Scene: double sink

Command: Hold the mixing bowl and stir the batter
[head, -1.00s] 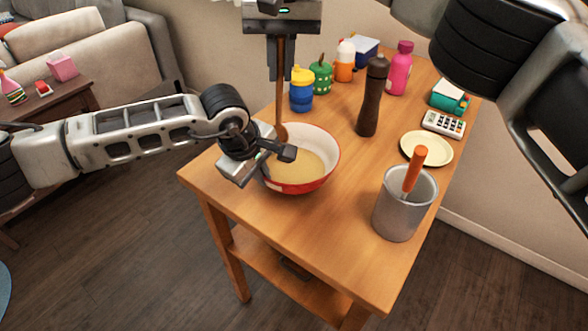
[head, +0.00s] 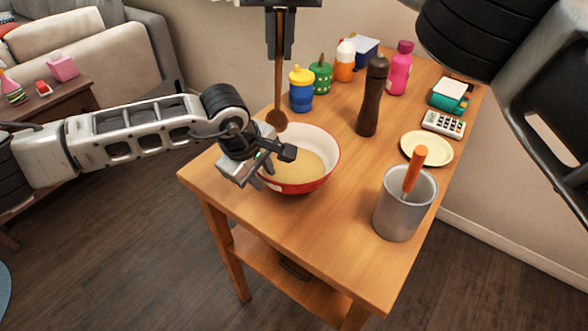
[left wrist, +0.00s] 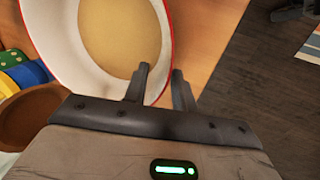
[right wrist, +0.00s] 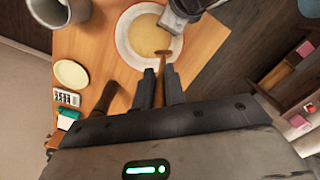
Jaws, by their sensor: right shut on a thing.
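The red-rimmed white mixing bowl (head: 328,150) stands on the wooden table with pale batter (head: 300,168) in it. My left gripper (head: 268,168) is at the bowl's near-left side. In the left wrist view its fingers (left wrist: 160,88) are apart, one over the inside and one outside the rim (left wrist: 170,45). My right gripper (head: 280,48) is shut on the wooden spoon (head: 279,95), which hangs upright, head down. The spoon head appears above the bowl's far-left rim, clear of the batter. In the right wrist view the spoon head (right wrist: 163,53) shows against the bowl.
A metal canister (head: 400,212) with an orange-handled tool stands at the table's near right. A yellow plate (head: 432,150), a calculator (head: 443,124), a dark pepper mill (head: 370,100) and a blue cup with a yellow lid (head: 300,92) stand around the bowl. The table's front-left strip is clear.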

